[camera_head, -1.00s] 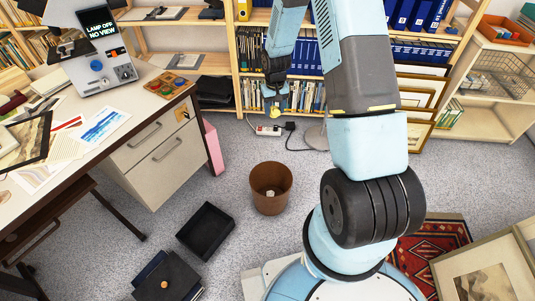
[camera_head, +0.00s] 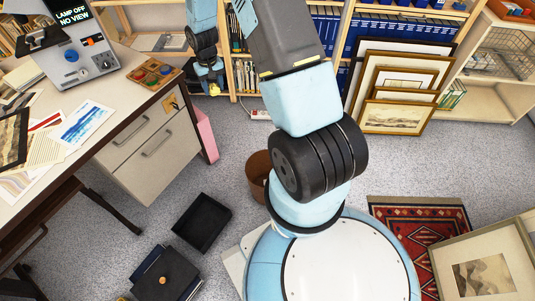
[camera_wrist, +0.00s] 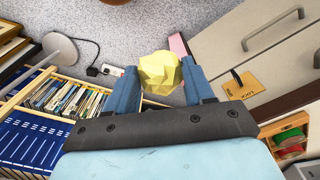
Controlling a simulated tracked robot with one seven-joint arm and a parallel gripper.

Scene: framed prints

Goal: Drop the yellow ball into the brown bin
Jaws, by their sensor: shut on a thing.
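The yellow ball (camera_wrist: 160,72) is faceted and sits between the two blue fingers of my gripper (camera_wrist: 163,84) in the wrist view. My gripper is shut on it. In the head view my gripper (camera_head: 213,88) hangs near the shelf, beyond the bin and right of the desk, with the ball barely showing. The brown bin (camera_head: 256,168) stands on the floor in the head view, partly hidden behind my arm. Only a sliver of what appears to be the bin (camera_wrist: 116,1) shows at the top edge of the wrist view.
A desk with drawers (camera_head: 150,140) stands at the left, a pink panel (camera_head: 205,135) at its side. A black tray (camera_head: 202,222) lies on the floor left of the bin. Bookshelves (camera_head: 240,55) line the back. Framed prints (camera_head: 400,115) lean at the right. A power strip (camera_wrist: 113,70) lies on the floor.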

